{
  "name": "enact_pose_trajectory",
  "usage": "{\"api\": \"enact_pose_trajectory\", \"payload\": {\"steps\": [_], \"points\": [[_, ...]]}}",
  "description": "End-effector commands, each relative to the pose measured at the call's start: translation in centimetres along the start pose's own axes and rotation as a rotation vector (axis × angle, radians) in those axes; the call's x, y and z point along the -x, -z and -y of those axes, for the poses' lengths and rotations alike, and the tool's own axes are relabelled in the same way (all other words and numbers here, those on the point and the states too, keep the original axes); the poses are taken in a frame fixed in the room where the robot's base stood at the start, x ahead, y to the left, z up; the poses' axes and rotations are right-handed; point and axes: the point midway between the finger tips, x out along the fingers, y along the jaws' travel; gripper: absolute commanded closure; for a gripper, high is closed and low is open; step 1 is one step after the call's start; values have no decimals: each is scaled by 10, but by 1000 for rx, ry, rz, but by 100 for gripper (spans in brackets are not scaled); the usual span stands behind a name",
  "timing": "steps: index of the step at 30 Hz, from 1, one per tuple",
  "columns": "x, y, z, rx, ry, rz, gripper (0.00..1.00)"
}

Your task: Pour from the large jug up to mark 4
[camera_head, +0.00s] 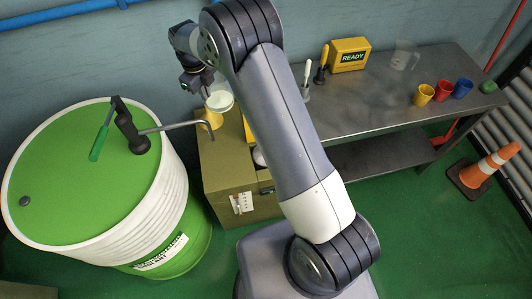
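My gripper (200,88) is a dark shape at the upper left, above the olive cabinet. Its fingers are small and dark, so whether they are open or shut is unclear. Just below and right of it is a pale, whitish-green round container (219,98). A yellow container (211,119) stands close below that, partly behind the drum pump's spout. I cannot tell if the gripper touches either one. A clear jug (404,56) stands on the back of the metal bench, far right of my gripper. No level marks can be read, and I cannot tell which vessel is the large jug.
A green drum (60,180) with a hand pump (130,130) fills the left. The olive cabinet (215,165) is partly hidden by my arm. The metal bench (365,110) holds a yellow READY box (349,54) and yellow, red and blue cups (442,91). A traffic cone (488,170) stands right.

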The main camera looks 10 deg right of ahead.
Motion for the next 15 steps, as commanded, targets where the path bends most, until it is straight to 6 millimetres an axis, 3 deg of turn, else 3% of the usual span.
{"api": "enact_pose_trajectory", "payload": {"steps": [9,15], "points": [[-71,1,-5,0,-2,-4,100],[-95,1,-6,0,0,-1,100]]}}
